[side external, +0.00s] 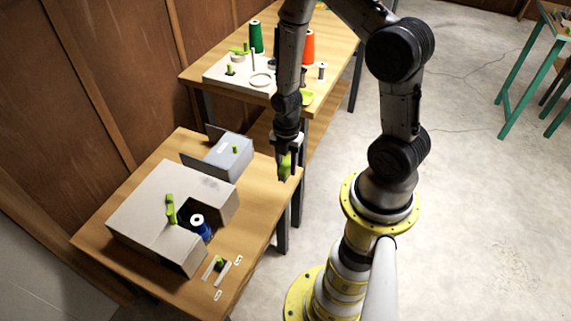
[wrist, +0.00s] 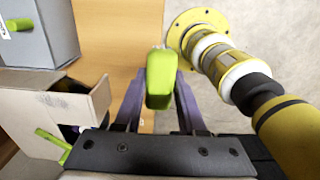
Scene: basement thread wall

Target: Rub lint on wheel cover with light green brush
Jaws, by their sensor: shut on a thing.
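My gripper (side external: 286,160) is shut on the light green brush (wrist: 159,82), which sits between the two fingers in the wrist view. In the side view the brush (side external: 284,168) hangs just beyond the right edge of the near wooden table. The wheel cover appears to be the pale beige box (side external: 150,200) on that table, with a green handle (side external: 170,208) on it. A grey smudge, apparently the lint (side external: 210,183), lies on its top near the back right corner; it also shows in the wrist view (wrist: 52,98). The brush is apart from the cover. Its bristles cannot be made out.
A blue spool (side external: 200,227) stands in the cover's cutout. A grey box (side external: 218,155) with a green knob stands behind the cover. Small plates (side external: 217,270) lie at the table's front. A back table (side external: 205,72) holds green and orange spools. A wooden wall is at left.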

